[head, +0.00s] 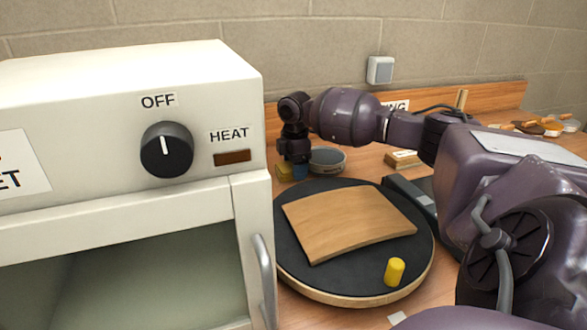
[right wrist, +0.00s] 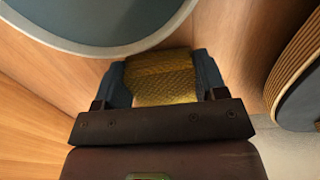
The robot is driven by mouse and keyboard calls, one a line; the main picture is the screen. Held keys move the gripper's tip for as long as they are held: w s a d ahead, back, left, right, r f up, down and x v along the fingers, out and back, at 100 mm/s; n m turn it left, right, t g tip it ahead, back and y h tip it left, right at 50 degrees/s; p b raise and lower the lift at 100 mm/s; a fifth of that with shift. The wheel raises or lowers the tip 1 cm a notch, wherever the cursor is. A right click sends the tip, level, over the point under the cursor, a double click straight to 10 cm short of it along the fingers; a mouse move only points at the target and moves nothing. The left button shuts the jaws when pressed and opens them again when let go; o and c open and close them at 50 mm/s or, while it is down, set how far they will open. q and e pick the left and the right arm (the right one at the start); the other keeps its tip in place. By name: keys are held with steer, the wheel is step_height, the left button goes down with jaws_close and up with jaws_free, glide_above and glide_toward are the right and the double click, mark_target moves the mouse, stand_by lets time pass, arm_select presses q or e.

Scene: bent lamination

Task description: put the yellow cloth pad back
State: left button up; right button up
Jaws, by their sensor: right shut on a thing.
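The yellow cloth pad (right wrist: 162,78) is between the blue fingers of my right gripper (right wrist: 162,88) in the right wrist view. In the head view the right gripper (head: 292,172) points down beside a round dark tin or bowl (head: 327,160), behind the round black-topped board. A little of the yellow pad (head: 284,172) shows at its fingertips there. The gripper is shut on the pad, close to the wooden bench top; I cannot tell whether the pad touches the bench. My left gripper is not in view.
A bent wooden sheet (head: 350,222) and a yellow cylinder (head: 394,271) lie on the round black-topped board (head: 420,255). A white heater cabinet (head: 225,100) with a knob (head: 167,150) and door handle (head: 264,280) fills the left. A wooden back rail and brick wall stand behind.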

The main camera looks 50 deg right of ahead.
steer(key=shift+f, duration=0.2)
steer(key=o, duration=0.9)
steer(key=shift+c, duration=0.2)
step_height(320, 180, up, 7)
steer(key=shift+p, duration=0.75)
step_height(320, 180, up, 5)
steer(key=shift+r+p, duration=0.15)
steer(key=shift+p, duration=0.25)
